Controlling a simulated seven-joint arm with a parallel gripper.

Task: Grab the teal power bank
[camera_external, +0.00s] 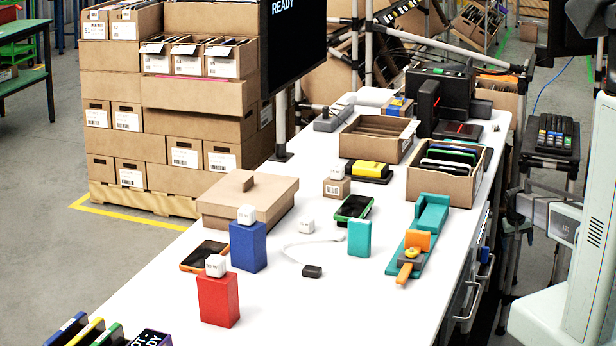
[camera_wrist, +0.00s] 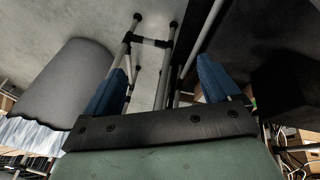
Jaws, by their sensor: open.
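The teal power bank (camera_external: 359,238) stands upright on the white table in the external view, with nothing on top of it. It is not in the wrist view. My gripper (camera_wrist: 162,84) shows in the wrist view with its two blue fingers wide apart and nothing between them. Beyond the fingers are grey floor and metal frame tubes, not the table top. My gripper is not in the external view, so its distance from the power bank cannot be told.
A teal fixture with an orange clamp (camera_external: 407,256) lies right of the power bank. A green-edged phone (camera_external: 354,207) lies behind it. A white cube (camera_external: 306,226), cable and black plug (camera_external: 312,271) lie left. Blue (camera_external: 248,248) and red blocks (camera_external: 218,300) carry white cubes. Cartons stand behind.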

